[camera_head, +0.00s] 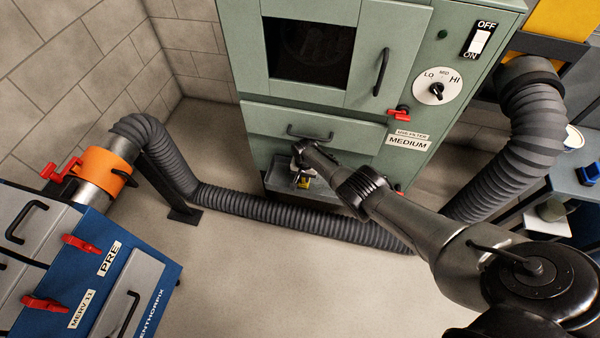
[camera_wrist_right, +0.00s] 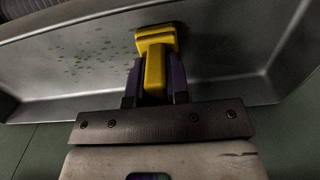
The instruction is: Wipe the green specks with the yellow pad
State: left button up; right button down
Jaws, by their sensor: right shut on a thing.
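The yellow pad (camera_wrist_right: 157,38) is in my right gripper (camera_wrist_right: 154,90), whose purple fingers are shut on its handle. The pad's head points away from the gripper, over the grey metal tray (camera_wrist_right: 225,92). Green specks (camera_wrist_right: 86,58) are scattered on the tray's surface, to the left of the pad in the wrist view. I cannot tell whether the pad touches the tray. In the head view, my right gripper (camera_head: 302,172) is at the tray (camera_head: 277,184) on the green cabinet's front, with a bit of the yellow pad (camera_head: 304,184) showing. The specks are not discernible there. My left gripper is not in view.
The green cabinet (camera_head: 300,118) has a drawer handle and red latches above the tray. A black ribbed hose (camera_head: 290,219) runs along the floor below it. A blue filter unit (camera_head: 85,275) stands at the left. The floor in the middle is clear.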

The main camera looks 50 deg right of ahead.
jog(key=shift+s+d, duration=0.3)
jog(key=shift+s, duration=0.1)
jog(key=shift+s+d+r+p, duration=0.1)
jog(key=shift+s+d+p, duration=0.25)
jog(key=shift+p, duration=0.3)
jog(key=shift+s+d+p, duration=0.35)
jog(key=shift+s+p, duration=0.1)
jog(key=shift+s, duration=0.25)
jog(key=shift+s+d, duration=0.15)
jog(key=shift+s, duration=0.2)
jog(key=shift+s+d+p, duration=0.15)
jog(key=shift+p, duration=0.15)
jog(key=shift+s+d+f+p, duration=0.15)
jog(key=shift+s+d+p, duration=0.2)
jog(key=shift+s, duration=0.2)
jog(key=shift+s+d+f+p, duration=0.1)
jog(key=shift+s+d+p, duration=0.25)
jog(key=shift+s, duration=0.2)
jog(key=shift+s+d+p, duration=0.2)
jog(key=shift+s+p, duration=0.2)
jog(key=shift+s, duration=0.1)
jog(key=shift+s+d+p, duration=0.3)
jog(key=shift+s, duration=0.2)
jog(key=shift+s+d+p, duration=0.25)
jog(key=shift+s, duration=0.25)
jog(key=shift+s+d+r+p, duration=0.15)
jog(key=shift+s+d+p, duration=0.3)
jog(key=shift+s, duration=0.2)
jog(key=shift+s+d+p, duration=0.35)
jog(key=shift+s, duration=0.3)
